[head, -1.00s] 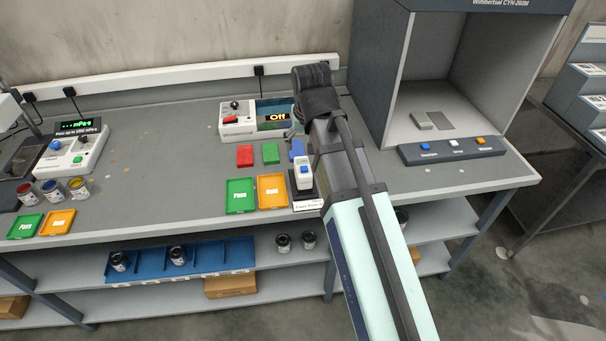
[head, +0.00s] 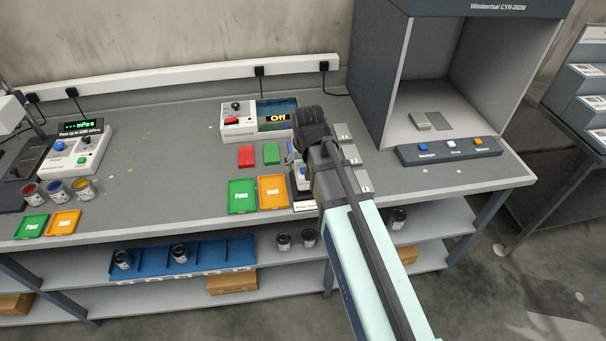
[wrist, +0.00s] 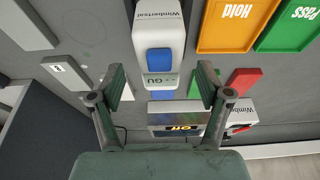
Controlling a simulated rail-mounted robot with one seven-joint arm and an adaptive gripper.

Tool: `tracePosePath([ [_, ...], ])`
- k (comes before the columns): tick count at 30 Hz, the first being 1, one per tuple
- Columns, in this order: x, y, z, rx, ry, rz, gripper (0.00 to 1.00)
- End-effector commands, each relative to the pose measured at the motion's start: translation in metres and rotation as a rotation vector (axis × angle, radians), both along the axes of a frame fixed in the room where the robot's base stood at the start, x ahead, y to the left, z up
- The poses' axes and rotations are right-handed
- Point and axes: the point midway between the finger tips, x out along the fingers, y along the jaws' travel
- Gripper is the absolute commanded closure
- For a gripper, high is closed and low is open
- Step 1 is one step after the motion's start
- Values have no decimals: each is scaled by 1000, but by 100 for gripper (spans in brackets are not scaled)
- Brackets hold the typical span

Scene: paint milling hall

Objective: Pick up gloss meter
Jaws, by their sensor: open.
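The gloss meter (wrist: 158,40) is a white handheld device with a blue button and a GU marking. In the wrist view it is at the top centre, its near end just ahead of and between my fingertips. In the head view the gloss meter (head: 303,180) stands on a dark stand at the bench front, mostly hidden by my arm. My gripper (wrist: 162,88) is open and empty, with one finger to each side in the wrist view. Whether a finger touches the meter cannot be told.
Green Pass (head: 241,196) and orange Hold (head: 272,192) trays lie left of the meter. Red (head: 246,156) and green (head: 270,153) plates lie behind them. A white instrument reading Off (head: 238,128) stands at the back. Grey numbered plates (head: 351,152) and a light booth (head: 376,80) are to the right.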

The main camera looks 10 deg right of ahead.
Motion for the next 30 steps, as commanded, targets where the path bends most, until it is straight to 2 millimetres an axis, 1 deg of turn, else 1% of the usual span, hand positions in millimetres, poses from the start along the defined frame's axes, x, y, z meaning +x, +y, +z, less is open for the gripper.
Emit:
tracePosePath([
  [5, 1, 0, -5, 0, 2, 0, 23],
  [8, 3, 0, -11, 0, 2, 0, 23],
  [15, 10, 1, -36, 0, 3, 0, 23],
  [19, 13, 1, -46, 0, 1, 0, 23],
  [24, 14, 1, -51, 0, 1, 0, 23],
  [29, 14, 1, -51, 0, 1, 0, 23],
  [30, 14, 1, -51, 0, 1, 0, 26],
])
